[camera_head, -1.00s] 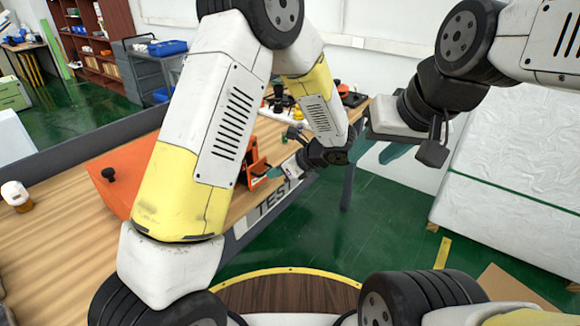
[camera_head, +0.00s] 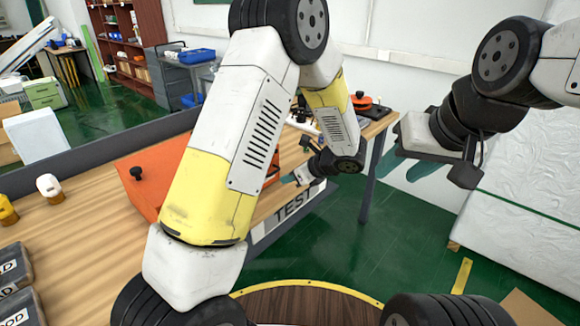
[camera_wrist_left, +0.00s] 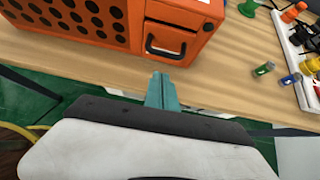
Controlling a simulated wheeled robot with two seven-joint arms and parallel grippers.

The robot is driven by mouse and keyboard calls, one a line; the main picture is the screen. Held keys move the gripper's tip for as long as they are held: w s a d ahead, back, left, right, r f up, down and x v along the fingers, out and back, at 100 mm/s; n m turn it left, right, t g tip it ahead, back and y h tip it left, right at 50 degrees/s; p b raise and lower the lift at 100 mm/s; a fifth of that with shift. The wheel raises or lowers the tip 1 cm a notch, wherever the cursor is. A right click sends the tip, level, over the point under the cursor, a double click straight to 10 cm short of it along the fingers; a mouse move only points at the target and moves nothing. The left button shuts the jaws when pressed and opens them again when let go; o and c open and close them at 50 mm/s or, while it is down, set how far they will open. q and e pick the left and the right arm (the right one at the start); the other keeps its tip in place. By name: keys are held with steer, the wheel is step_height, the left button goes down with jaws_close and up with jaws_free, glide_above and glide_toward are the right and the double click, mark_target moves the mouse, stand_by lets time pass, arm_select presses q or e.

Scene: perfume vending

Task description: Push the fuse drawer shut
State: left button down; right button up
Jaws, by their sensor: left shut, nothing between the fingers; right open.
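The orange box (camera_head: 150,172) stands on the wooden table, partly behind my left arm in the head view. In the left wrist view, its front shows the drawer (camera_wrist_left: 165,56) with a black loop handle (camera_wrist_left: 167,47). I cannot tell whether the drawer is fully flush with the box. My left gripper (camera_wrist_left: 162,78) is shut and empty, with its teal fingertips just in front of and below the drawer face, apparently apart from it. It also shows in the head view (camera_head: 289,179) near the table edge. My right gripper (camera_head: 405,163) is open and empty, away to the right.
Two small cylinders, one green (camera_wrist_left: 264,69) and one blue (camera_wrist_left: 290,79), lie right of the box beside a white strip (camera_wrist_left: 298,62) with coloured plugs. Small bottles (camera_head: 49,187) and dark packages (camera_head: 18,300) are at left. Green floor lies beyond the table edge.

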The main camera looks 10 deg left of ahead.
arm_select(q)
steer(key=f+v, duration=0.1)
steer(key=v, duration=1)
steer(key=s+a+r+n+g+h, duration=0.3)
steer(key=s+a+r+n+h, duration=0.1)
steer(key=s+a+r+n, duration=0.55)
steer(key=s+a+r+n+t+h, duration=0.1)
steer(key=s+r+n+h, duration=0.2)
steer(key=s+n, duration=0.3)
steer(key=s+a+r+n+t+h, duration=0.2)
steer(key=s+r+n+h, duration=0.1)
steer(key=s+n, duration=0.3)
steer(key=n, duration=0.2)
steer(key=shift+a+r+n+t, duration=0.3)
steer(key=shift+n, duration=0.05)
steer(key=shift+a, duration=0.1)
